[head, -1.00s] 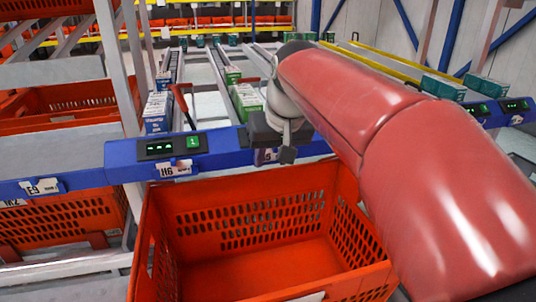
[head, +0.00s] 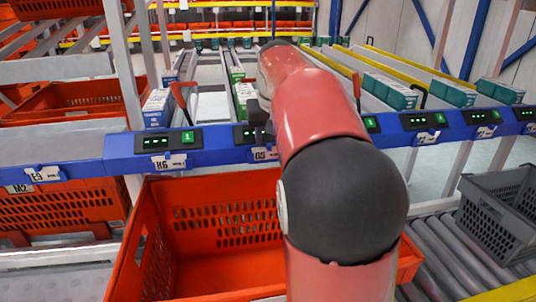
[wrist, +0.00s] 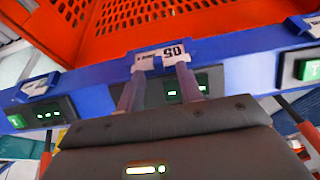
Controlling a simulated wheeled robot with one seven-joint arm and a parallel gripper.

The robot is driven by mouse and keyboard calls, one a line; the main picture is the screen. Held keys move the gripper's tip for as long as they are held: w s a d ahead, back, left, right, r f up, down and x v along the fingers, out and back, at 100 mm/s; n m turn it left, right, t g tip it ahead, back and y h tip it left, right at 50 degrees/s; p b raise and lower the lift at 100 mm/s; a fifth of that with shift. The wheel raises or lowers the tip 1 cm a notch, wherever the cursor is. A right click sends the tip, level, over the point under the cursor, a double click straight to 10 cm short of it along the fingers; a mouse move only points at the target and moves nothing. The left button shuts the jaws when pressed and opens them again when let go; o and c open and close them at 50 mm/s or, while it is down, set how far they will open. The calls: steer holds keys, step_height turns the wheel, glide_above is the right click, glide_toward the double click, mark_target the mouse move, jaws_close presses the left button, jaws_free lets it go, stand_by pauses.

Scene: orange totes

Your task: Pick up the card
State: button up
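A white card (wrist: 160,57) marked G5 or 05 sits in a blue clip holder on the blue rail in the wrist view. The same card (head: 264,153) shows on the rail front in the head view, just left of my red arm. My gripper (wrist: 160,71) points at the card, with its two fingers apart and their tips near its left and right edges. I cannot tell whether the tips touch it. In the head view only a dark part of my gripper shows above the rail; the fingers are hidden.
The blue rail (head: 215,157) carries green-lit displays and other cards, such as H6 (head: 169,162). A large orange tote (head: 220,267) stands below it. A grey crate (head: 500,215) sits on rollers at right. Boxes (head: 160,107) and red-handled levers stand behind the rail.

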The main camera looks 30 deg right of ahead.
mark_target(269, 145)
steer(key=shift+w+f, duration=0.15)
steer(key=shift+f, duration=0.2)
steer(key=shift+c, duration=0.2)
jaws_close()
steer(key=shift+r, duration=0.1)
step_height(269, 145, up, 7)
steer(key=p, duration=0.6)
step_height(269, 145, up, 13)
